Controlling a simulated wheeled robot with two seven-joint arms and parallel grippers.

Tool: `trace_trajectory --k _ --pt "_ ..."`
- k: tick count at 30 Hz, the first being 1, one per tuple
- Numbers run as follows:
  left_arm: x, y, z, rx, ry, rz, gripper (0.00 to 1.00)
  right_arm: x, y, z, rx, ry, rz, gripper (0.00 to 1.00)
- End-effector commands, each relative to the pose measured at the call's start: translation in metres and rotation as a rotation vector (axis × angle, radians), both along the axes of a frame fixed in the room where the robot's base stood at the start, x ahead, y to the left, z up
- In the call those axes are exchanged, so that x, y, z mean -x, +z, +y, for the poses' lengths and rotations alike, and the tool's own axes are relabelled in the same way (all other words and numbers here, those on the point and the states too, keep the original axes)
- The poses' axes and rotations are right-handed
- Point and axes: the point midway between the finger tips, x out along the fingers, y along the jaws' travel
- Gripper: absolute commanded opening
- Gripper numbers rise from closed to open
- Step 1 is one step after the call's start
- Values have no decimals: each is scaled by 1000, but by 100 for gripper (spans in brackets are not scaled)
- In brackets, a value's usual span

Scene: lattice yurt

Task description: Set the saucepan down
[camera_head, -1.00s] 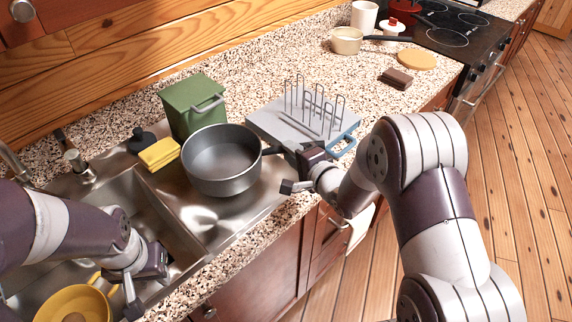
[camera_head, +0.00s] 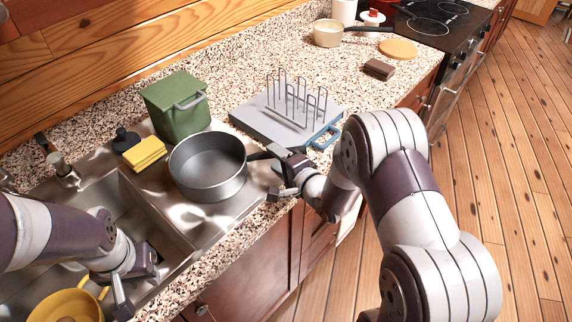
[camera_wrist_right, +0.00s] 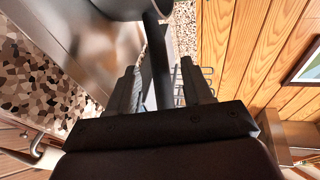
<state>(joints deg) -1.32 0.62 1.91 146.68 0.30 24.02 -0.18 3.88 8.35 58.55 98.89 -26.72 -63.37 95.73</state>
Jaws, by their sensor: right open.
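The dark grey saucepan (camera_head: 207,185) stands upright on the metal drainboard beside the sink. Its handle points right, toward my right gripper (camera_head: 277,172). In the right wrist view the saucepan's handle (camera_wrist_right: 158,65) runs between the two spread fingers of my right gripper (camera_wrist_right: 164,88), with the pan's underside or wall (camera_wrist_right: 122,6) at the top edge. The right gripper is open around the handle. My left gripper (camera_head: 130,288) is low over the sink, near a yellow pan (camera_head: 65,305) and away from the saucepan; its jaw opening is unclear.
A green bin (camera_head: 178,112), a yellow sponge (camera_head: 145,153) and a black-knobbed item (camera_head: 125,139) stand behind the saucepan. A grey board with a wire rack (camera_head: 268,124) lies to the right. The sink basin (camera_head: 135,215) is at left.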

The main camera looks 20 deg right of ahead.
Motion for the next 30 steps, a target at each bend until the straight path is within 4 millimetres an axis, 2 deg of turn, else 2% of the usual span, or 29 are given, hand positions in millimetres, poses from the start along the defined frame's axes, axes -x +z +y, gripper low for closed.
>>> trace_trajectory --k 12,17,20,23,24,27,30 --pt "0 -4 0 0 0 0 36 86 23 -33 0 -4 0 50" --pt "0 -4 0 0 0 0 36 99 26 -40 44 -2 10 50" --pt "0 -4 0 0 0 0 36 96 16 -50 318 12 94 50" --pt "0 -4 0 0 0 0 36 109 4 -67 733 117 286 50" --pt "0 -4 0 0 0 0 36 122 0 -70 874 200 376 50" --pt "0 -4 0 0 0 0 36 165 -2 -68 1104 476 567 50" --pt "0 -4 0 0 0 0 36 205 3 -56 1185 749 665 50"
